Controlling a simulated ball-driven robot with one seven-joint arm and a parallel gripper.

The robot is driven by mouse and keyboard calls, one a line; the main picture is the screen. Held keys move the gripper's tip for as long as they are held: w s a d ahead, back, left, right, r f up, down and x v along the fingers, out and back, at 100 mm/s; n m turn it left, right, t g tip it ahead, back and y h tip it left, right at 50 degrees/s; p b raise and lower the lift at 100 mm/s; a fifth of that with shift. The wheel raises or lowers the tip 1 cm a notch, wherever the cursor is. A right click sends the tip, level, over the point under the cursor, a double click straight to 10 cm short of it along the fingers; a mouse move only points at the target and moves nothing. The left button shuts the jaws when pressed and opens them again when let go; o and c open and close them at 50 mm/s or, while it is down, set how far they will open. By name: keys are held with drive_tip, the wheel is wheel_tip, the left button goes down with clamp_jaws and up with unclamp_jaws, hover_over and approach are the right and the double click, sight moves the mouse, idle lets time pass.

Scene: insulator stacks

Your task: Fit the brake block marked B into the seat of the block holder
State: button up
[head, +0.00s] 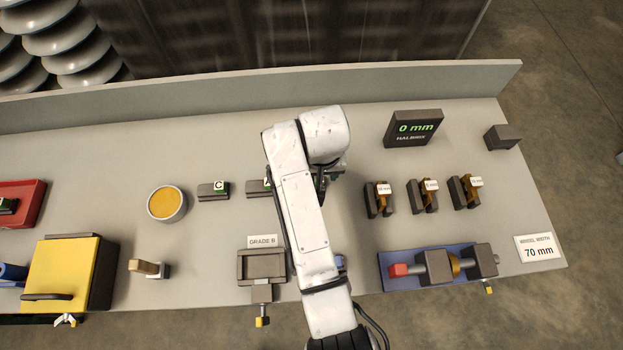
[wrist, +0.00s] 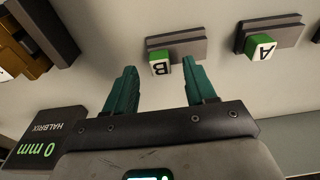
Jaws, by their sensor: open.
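The brake block marked B (wrist: 186,46) is a dark grey bar with a green and white lettered tab, lying on the bench in the wrist view.
Block A (wrist: 275,32) and block C (head: 207,191) lie in the same row. A 0 mm display (head: 413,128), several brown-and-grey clamp pieces (head: 421,197) and a blue tray (head: 395,283) are on the right. A yellow box (head: 62,270) and round tin (head: 166,204) are left.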

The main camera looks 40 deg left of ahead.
drive_tip(key=shift+a+f, duration=0.1)
drive_tip(key=shift+f, duration=0.85)
clamp_jaws()
drive_tip(key=shift+w, duration=0.1)
